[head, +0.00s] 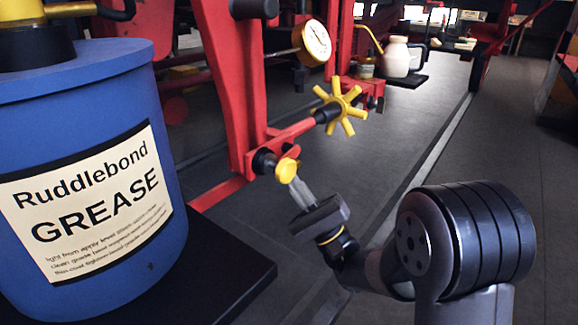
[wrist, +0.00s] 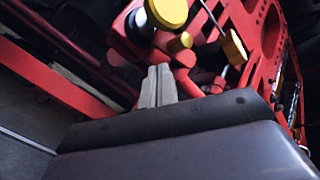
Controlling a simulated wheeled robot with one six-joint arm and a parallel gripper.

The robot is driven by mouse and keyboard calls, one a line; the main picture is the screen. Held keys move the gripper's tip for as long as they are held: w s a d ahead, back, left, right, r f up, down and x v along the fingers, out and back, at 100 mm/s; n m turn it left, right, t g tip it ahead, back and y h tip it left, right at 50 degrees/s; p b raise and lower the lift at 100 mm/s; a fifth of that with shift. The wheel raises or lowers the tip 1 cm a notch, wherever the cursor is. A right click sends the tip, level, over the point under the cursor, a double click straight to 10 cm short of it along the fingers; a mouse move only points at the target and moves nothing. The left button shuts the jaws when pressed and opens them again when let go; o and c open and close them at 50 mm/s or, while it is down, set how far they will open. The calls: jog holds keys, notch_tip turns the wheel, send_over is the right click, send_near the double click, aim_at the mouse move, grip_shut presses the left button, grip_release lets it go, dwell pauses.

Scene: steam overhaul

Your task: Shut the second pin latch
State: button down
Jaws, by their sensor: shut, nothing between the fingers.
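A latch-like fitting with a round yellow knob (head: 287,170) and a black collar (head: 263,161) sits on the lower end of a red bracket. I cannot tell for sure that it is the second pin latch. My gripper (head: 298,190) is shut and empty, its pale fingertips just below the yellow knob. In the wrist view the fingers (wrist: 157,84) are together, pointing at the red bracket. There a large yellow knob (wrist: 167,12) and a smaller yellow knob (wrist: 181,42) lie just beyond the tips. Contact cannot be told.
A yellow spoked handwheel (head: 341,106) and a gauge (head: 315,42) are above and beyond the fitting. A blue grease drum (head: 110,75) stands at the left on a dark platform (head: 225,265). A cream jug (head: 396,57) stands farther back.

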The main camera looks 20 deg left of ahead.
jog(key=shift+r, duration=0.2)
jog(key=shift+r, duration=0.25)
jog(key=shift+s+a+r+p, duration=0.1)
jog(key=shift+s+r+p, duration=0.1)
jog(key=shift+r+p, duration=0.4)
dwell(0.7)
dwell(0.3)
jog(key=shift+w+f+b, duration=0.25)
jog(key=shift+f+b, duration=0.8)
jog(key=f+b, duration=0.3)
jog(key=w+f+b, duration=0.1)
jog(key=f, duration=0.1)
jog(key=shift+d, duration=0.35)
jog(key=shift+r, duration=0.15)
